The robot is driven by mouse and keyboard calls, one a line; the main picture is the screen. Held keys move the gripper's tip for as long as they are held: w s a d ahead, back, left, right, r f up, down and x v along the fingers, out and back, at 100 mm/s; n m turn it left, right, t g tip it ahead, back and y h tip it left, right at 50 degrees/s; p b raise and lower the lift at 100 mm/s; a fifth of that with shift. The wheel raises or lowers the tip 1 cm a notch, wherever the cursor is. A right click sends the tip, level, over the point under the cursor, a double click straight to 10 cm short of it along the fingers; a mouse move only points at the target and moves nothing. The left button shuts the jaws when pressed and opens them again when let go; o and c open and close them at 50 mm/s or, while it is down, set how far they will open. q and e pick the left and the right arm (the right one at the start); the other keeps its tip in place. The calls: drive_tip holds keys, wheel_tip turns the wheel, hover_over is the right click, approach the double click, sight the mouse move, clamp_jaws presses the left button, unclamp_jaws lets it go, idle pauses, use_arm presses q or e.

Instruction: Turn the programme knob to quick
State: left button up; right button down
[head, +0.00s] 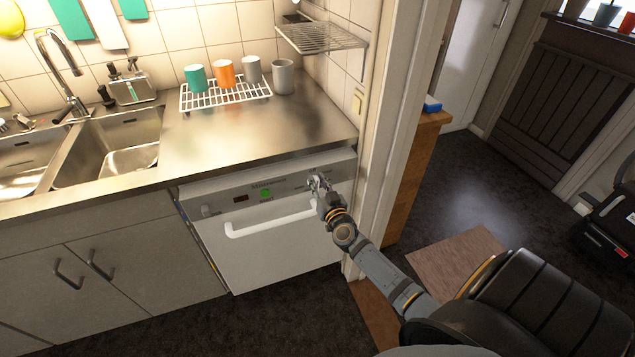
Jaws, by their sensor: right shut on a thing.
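The white dishwasher (272,256) stands under the steel worktop, its door shut. My right gripper (316,182) is at the right end of the panel, shut on the programme knob. The gripper hides that knob, so its pointer and the marks around it cannot be read. My left gripper does not show.
A white bar handle (271,224) sticks out from the door just below the panel. A door frame (383,130) rises close to the right of my right arm. Cups stand on and beside a white rack (226,93) on the worktop. The sink (112,150) is at left.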

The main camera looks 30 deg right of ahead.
drive_tip(key=shift+s+d+m, duration=0.1)
drive_tip(key=shift+d+m, duration=0.15)
drive_tip(key=shift+m, duration=0.95)
drive_tip(key=m, duration=0.2)
drive_tip(key=shift+d+f+m, duration=0.2)
drive_tip(key=shift+d+m, duration=0.1)
drive_tip(key=shift+m, duration=0.1)
drive_tip(key=shift+s+d+f+m+b, duration=0.15)
drive_tip(key=shift+f+m+b, duration=0.55)
drive_tip(key=shift+m, duration=2.25)
drive_tip(key=shift+d+f+m+b, duration=0.2)
drive_tip(key=shift+f+m+b, duration=0.5)
drive_tip(key=shift+m, duration=2.2)
drive_tip(key=shift+s+d+f+m+b, duration=0.15)
drive_tip(key=shift+f+m+b, duration=0.5)
drive_tip(key=shift+m, duration=2.3)
drive_tip(key=shift+w+r, duration=0.1)
drive_tip(key=shift+r, duration=0.05)
drive_tip(key=c, duration=1.2)
unclamp_jaws()
